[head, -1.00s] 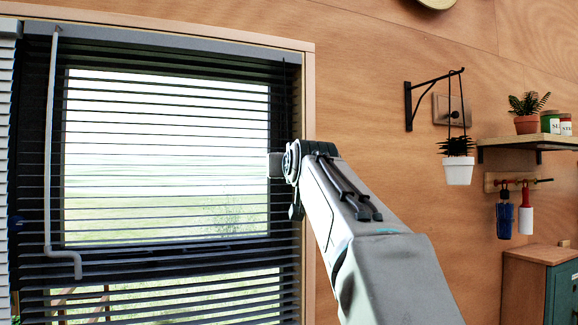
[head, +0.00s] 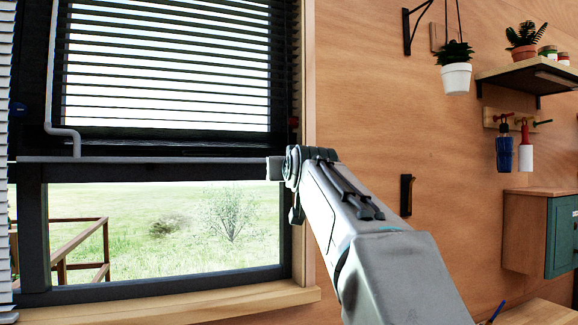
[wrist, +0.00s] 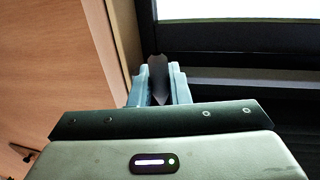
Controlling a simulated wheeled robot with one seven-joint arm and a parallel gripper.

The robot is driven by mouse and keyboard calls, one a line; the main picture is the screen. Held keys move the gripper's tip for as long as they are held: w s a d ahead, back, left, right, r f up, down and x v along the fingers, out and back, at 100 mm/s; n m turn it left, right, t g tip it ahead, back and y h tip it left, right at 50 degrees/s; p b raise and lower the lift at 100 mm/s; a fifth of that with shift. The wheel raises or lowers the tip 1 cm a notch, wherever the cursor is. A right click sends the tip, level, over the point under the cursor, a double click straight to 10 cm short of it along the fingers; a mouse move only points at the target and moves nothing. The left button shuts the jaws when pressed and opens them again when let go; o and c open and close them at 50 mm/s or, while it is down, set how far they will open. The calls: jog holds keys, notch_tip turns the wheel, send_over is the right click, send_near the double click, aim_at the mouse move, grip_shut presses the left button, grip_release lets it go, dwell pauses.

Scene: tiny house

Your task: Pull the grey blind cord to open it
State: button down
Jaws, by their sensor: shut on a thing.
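The window blind (head: 175,65) has dark slats and covers the upper part of the window in the head view. My gripper (head: 275,168) is at the right side of the window, near the right end of that rail. In the wrist view my gripper (wrist: 158,90) is shut on a dark grey, pointed piece of the blind cord (wrist: 158,72), which sits between the two fingers. The rest of the cord is hard to make out.
The wooden sill (head: 200,303) runs below. A potted plant (head: 455,78), a shelf (head: 530,72) and a green-doored cabinet (head: 562,235) are on the right wall.

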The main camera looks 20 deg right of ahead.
notch_tip(320, 180, down, 26)
jog(key=b, duration=2.1)
jog(key=shift+f, duration=0.25)
jog(key=c, duration=1.4)
grip_release()
jog(key=shift+c, duration=0.2)
